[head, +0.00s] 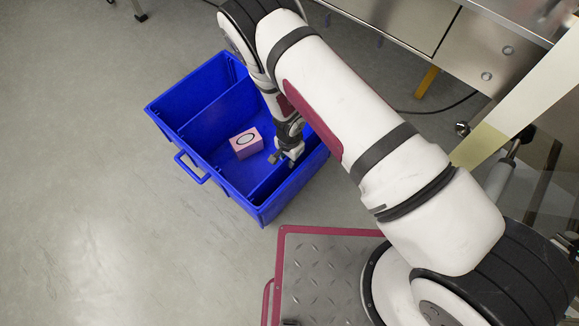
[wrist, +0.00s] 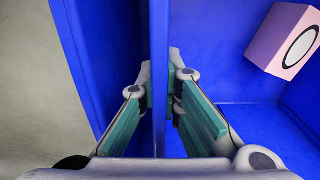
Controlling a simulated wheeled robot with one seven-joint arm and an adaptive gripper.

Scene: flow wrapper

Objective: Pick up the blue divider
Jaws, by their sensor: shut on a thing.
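The blue divider (wrist: 159,30) runs upright between my gripper's fingers in the wrist view. My gripper (wrist: 160,75) is shut on its top edge, with one finger pad on each side. In the head view, my gripper (head: 284,158) is over the right part of the blue crate (head: 247,212), and the divider (head: 266,185) shows beside it. The divider stands inside the crate, partly hidden by my arm and gripper. Whether its lower edge touches the crate floor, I cannot tell.
A pink box (head: 246,143) with a black-outlined oval lies in the crate's middle compartment, beside the held divider. A second blue partition (head: 215,101) stands to the left. Grey floor is free left of the crate. Metal cabinets (head: 480,48) stand at the upper right.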

